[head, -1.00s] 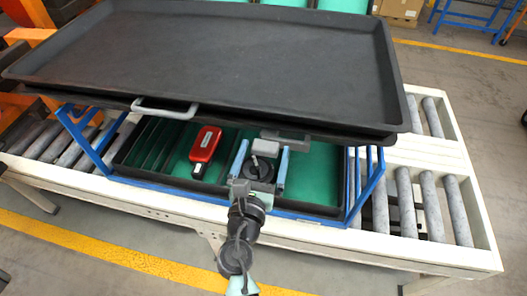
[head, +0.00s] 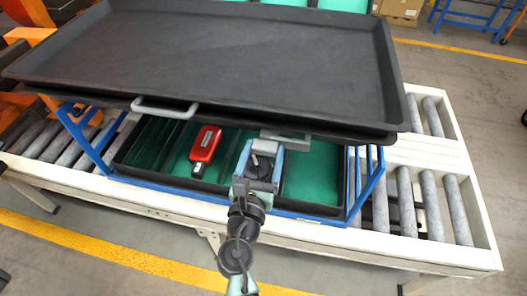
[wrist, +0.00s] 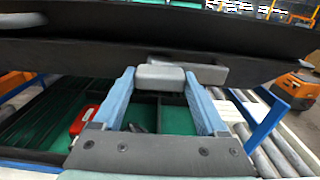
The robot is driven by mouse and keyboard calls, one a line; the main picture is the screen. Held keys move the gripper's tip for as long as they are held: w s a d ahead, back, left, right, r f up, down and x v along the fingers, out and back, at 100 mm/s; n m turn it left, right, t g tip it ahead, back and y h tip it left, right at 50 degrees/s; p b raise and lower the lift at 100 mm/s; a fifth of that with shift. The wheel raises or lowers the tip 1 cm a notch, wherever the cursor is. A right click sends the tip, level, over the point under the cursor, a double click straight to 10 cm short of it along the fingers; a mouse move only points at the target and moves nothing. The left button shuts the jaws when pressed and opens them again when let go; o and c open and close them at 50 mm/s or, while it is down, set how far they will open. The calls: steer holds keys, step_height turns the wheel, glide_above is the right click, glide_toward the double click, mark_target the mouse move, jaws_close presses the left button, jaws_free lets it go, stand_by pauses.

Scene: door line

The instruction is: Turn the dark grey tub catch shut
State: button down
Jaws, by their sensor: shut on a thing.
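The dark grey tub catch (head: 292,138) sits on the front edge of the dark tub, right of its middle. In the wrist view it is a grey bar (wrist: 208,73) lying sideways, with a lighter grey block (wrist: 160,76) in front of its left part. My gripper (head: 265,147) reaches up to it from the front. Its two blue fingers (wrist: 160,80) are closed on the catch's block, one on each side. The fingers and wrist hide part of the catch in the head view.
A light grey handle (head: 165,107) is on the tub edge to the left. A red tool (head: 206,143) lies in the green-lined tray below. A blue frame (head: 366,190) surrounds it on the roller conveyor (head: 403,200). The large dark tub (head: 210,50) overhangs above.

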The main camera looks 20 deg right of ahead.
steer(key=n+p, duration=0.1)
steer(key=n, duration=0.1)
steer(key=n+p, duration=0.1)
steer(key=p, duration=0.1)
steer(key=shift+r+n, duration=0.2)
steer(key=shift+n, duration=0.2)
steer(key=n+p, duration=0.4)
steer(key=n, duration=0.1)
steer(key=n+p, duration=0.3)
steer(key=n, duration=0.2)
steer(key=shift+f+n+p, duration=0.2)
steer(key=shift+n+p, duration=0.95)
steer(key=shift+n, duration=0.95)
jaws_free()
